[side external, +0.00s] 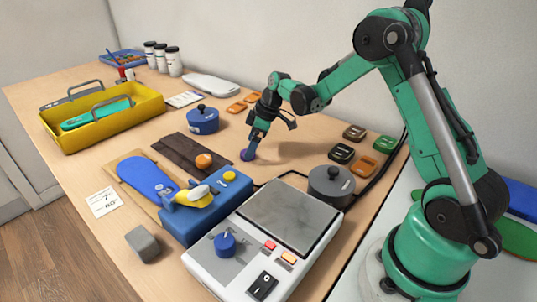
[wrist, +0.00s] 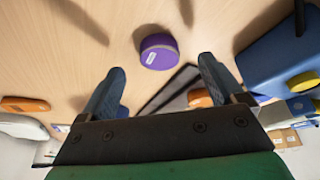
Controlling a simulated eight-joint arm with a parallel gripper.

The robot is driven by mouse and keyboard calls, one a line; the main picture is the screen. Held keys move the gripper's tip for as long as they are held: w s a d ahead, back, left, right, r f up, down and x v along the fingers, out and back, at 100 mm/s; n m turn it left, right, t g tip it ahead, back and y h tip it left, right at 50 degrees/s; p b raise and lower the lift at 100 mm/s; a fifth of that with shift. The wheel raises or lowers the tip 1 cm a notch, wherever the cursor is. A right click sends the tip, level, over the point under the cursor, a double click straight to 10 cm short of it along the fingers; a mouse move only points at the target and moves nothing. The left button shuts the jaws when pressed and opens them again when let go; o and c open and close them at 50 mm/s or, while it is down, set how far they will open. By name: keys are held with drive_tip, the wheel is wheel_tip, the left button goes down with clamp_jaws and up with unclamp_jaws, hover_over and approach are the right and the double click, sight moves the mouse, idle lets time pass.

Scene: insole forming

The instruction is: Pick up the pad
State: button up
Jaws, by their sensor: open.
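A short, round purple pad (wrist: 159,51) with a small white label on its side rests on the wooden table in the wrist view. It also shows in the side external view (side external: 248,155), right below the gripper's fingertips. My gripper (wrist: 162,66) is open, pointing down. In the wrist view its two blue-grey fingers stand apart, with the pad just beyond and between the tips. Neither finger visibly touches it. In the side external view the gripper (side external: 254,142) partly hides the pad's top.
A blue lidded pot (side external: 203,121) and a brown mat (side external: 178,148) with an orange knob-like piece (side external: 204,161) lie to the left. A heating plate machine (side external: 280,212) and a grey pot (side external: 331,185) stand nearer. A yellow tray (side external: 100,133) is far left.

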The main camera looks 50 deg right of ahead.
drive_tip(key=shift+x, duration=1.05)
drive_tip(key=shift+c, duration=0.2)
clamp_jaws()
